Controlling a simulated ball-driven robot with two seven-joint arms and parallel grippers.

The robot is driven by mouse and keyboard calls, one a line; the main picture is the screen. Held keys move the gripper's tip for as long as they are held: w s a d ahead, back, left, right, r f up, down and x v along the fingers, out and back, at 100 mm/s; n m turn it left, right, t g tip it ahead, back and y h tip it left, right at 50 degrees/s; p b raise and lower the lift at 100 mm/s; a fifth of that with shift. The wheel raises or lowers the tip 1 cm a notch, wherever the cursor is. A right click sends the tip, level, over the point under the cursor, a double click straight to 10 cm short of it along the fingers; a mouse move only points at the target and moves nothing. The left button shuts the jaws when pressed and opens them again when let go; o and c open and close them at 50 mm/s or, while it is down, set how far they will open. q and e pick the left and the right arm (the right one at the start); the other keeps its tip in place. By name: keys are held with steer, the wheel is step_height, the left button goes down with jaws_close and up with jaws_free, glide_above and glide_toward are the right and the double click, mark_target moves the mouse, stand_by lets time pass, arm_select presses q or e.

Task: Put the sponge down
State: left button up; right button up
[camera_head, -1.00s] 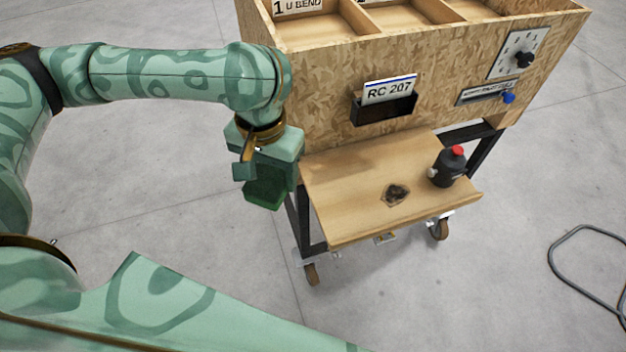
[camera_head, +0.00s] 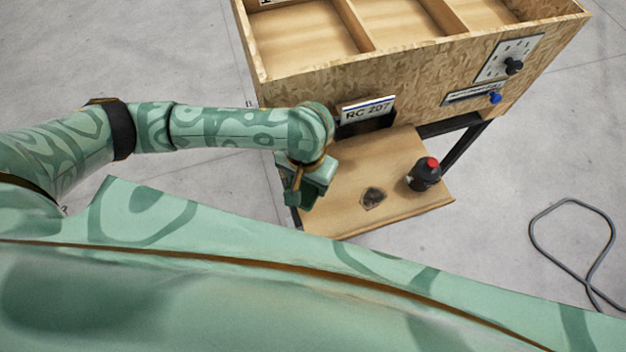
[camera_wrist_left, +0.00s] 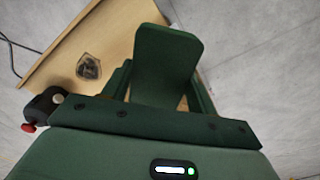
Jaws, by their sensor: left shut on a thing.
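My left gripper (camera_head: 311,194) is over the left part of the wooden shelf (camera_head: 400,158) in the head view. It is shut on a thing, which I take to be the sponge. The sponge is mostly hidden by the dark green gripper parts, and I cannot clearly tell its outline or whether it touches the shelf. In the left wrist view, a broad dark green finger (camera_wrist_left: 165,60) covers the middle. My right gripper is not in view.
Behind rises a chipboard bin (camera_head: 420,90) with a label holder (camera_head: 366,125) and a dial (camera_head: 513,66). A grey hose loop (camera_head: 535,225) lies on the floor at right.

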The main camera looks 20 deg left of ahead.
arm_select(q)
steer(key=w+f, duration=0.1)
steer(key=f, duration=0.1)
steer(key=w+f+b, duration=0.1)
steer(key=shift+w+f, duration=0.3)
steer(key=shift+f, duration=0.1)
steer(key=shift+w+d+f+b, duration=0.1)
steer(key=shift+w+f+b, duration=0.25)
steer(key=shift+w+f, duration=0.1)
steer(key=f, duration=0.1)
steer(key=f+b, duration=0.1)
steer(key=f, duration=0.1)
steer(key=shift+w+f, duration=0.2)
steer(key=shift+f, duration=0.05)
steer(key=shift+r, duration=0.1)
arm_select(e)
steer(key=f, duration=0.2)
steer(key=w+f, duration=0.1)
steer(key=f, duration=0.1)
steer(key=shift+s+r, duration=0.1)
arm_select(q)
steer(key=o, duration=1)
